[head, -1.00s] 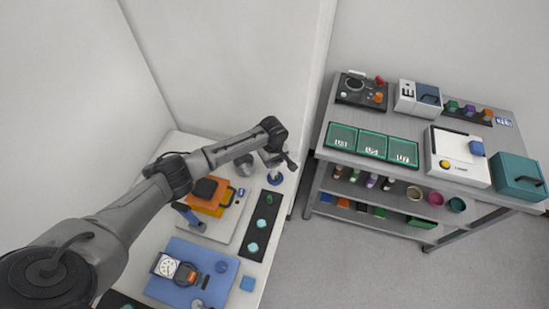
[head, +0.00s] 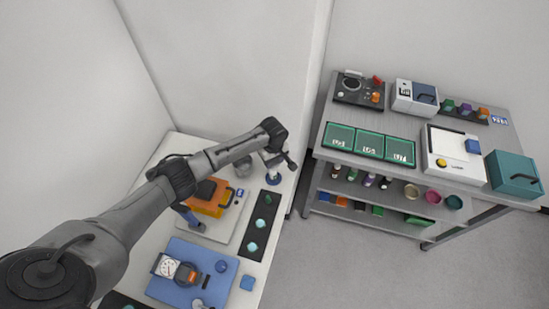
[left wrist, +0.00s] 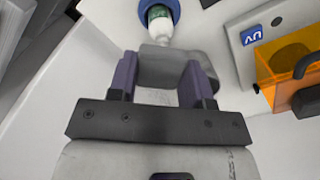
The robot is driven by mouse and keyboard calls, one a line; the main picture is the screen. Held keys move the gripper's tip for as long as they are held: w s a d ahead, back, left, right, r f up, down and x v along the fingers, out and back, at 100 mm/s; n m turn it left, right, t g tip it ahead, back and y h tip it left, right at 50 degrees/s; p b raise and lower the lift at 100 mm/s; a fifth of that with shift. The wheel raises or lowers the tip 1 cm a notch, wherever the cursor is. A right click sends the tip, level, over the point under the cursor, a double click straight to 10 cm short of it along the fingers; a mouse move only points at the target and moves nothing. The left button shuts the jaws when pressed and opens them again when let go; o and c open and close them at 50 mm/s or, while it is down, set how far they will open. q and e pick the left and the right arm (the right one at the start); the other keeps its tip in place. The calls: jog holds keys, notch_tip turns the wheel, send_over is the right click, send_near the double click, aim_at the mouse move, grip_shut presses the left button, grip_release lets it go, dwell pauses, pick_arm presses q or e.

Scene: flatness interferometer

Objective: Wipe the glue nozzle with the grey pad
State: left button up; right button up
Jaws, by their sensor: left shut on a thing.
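My left gripper (left wrist: 160,82) has purple fingers and is shut on the grey pad (left wrist: 178,64), which spans the gap between them. The glue bottle's white nozzle (left wrist: 160,32) is just beyond the pad at the top of the left wrist view. It has a green label and sits in a round blue holder (left wrist: 174,8). The nozzle's tip meets the pad's edge in the picture; I cannot tell whether they touch. In the head view the blue holder (head: 273,179) stands on the white bench under my left wrist, which hides most of the fingers. My right gripper is out of view.
An orange box with a dark handle (left wrist: 292,66) stands close by on the right in the left wrist view. A dark strip with green discs (head: 259,226) and a blue mat with a dial gauge (head: 212,290) lie nearer. A grey shelf unit (head: 332,150) stands right.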

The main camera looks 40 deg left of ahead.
pick_arm(q)
jog(key=shift+s+a+p, duration=0.15)
jog(key=shift+s+p, duration=0.15)
jog(key=shift+p, duration=0.1)
jog(key=shift+w, duration=0.2)
jog(key=shift+w+d, duration=0.3)
jog(key=shift+w, duration=0.15)
jog(key=shift+s, duration=0.15)
jog(key=shift+s+a+r+p, duration=0.1)
jog(key=shift+s+a+p, duration=0.15)
jog(key=shift+p, duration=0.25)
jog(key=shift+s, duration=0.25)
jog(key=shift+p, duration=0.3)
